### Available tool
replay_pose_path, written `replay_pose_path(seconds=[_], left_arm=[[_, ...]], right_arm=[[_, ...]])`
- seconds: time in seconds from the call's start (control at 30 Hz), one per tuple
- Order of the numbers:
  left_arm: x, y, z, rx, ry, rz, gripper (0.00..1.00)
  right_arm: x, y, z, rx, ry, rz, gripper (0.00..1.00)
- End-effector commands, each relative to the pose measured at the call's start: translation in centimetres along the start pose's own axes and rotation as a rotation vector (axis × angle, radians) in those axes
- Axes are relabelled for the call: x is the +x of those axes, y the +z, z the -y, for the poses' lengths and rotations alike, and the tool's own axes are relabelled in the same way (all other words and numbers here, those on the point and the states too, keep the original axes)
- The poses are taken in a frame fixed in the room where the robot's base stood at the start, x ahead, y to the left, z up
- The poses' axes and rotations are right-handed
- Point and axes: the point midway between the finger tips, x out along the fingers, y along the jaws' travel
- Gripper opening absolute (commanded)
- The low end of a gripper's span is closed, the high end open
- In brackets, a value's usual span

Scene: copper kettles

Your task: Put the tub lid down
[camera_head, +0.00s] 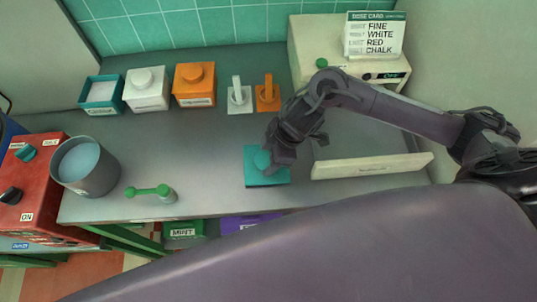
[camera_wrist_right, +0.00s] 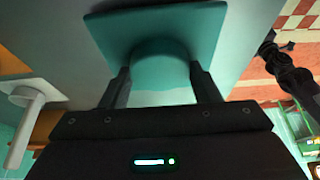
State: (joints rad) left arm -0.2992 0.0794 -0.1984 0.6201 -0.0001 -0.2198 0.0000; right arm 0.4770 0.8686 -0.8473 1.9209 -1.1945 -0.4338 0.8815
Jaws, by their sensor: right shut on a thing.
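The teal tub lid (camera_head: 267,178) is a flat square plate with a round knob. My right gripper (camera_head: 268,158) is shut on the knob, and in the right wrist view its two fingers (camera_wrist_right: 164,92) stand either side of it. The plate (camera_wrist_right: 150,30) looks level over the front middle of the grey counter; I cannot tell whether it touches the counter. An open teal tub (camera_head: 88,104) stands at the back left. A dark jointed part (camera_wrist_right: 288,70) at the right of the wrist view may be my left arm; its jaws cannot be made out.
A white lidded tub (camera_head: 147,100) and an orange one (camera_head: 194,98) stand beside the teal tub. White (camera_head: 239,105) and orange (camera_head: 268,104) upright-handled pieces follow. A grey pot (camera_head: 100,178) and green-handled piece (camera_head: 148,190) are left; bare counter lies between.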

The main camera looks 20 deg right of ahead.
Motion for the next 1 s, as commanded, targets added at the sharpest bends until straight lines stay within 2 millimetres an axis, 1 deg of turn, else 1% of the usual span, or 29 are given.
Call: replay_pose_path(seconds=[0.07,0.1,0.23,0.5,0.63,0.77,1.0], left_arm=[[0.1,0.1,0.0,0.001,0.000,0.002,0.36],[0.1,0.2,0.1,0.001,-0.001,0.002,0.36],[0.1,0.2,0.0,0.001,0.000,0.003,0.36],[0.1,0.2,0.0,0.003,0.000,0.003,0.36],[0.0,0.2,0.0,0.003,0.000,0.003,0.36],[0.2,0.2,0.0,0.003,0.000,0.003,0.36],[0.7,0.2,0.0,0.003,0.000,0.002,0.36]], right_arm=[[0.3,0.1,0.0,0.000,0.000,0.000,0.33],[0.2,0.1,0.0,0.000,0.000,0.000,0.60],[0.2,0.1,0.0,0.000,0.000,0.000,0.77],[0.1,0.1,0.0,0.000,0.000,0.000,0.78],[-0.6,0.0,-0.1,-0.001,0.002,-0.001,0.78],[-2.7,0.0,-0.1,-0.003,0.004,0.000,0.78],[-7.9,0.0,-0.1,-0.003,0.006,0.000,0.78]])
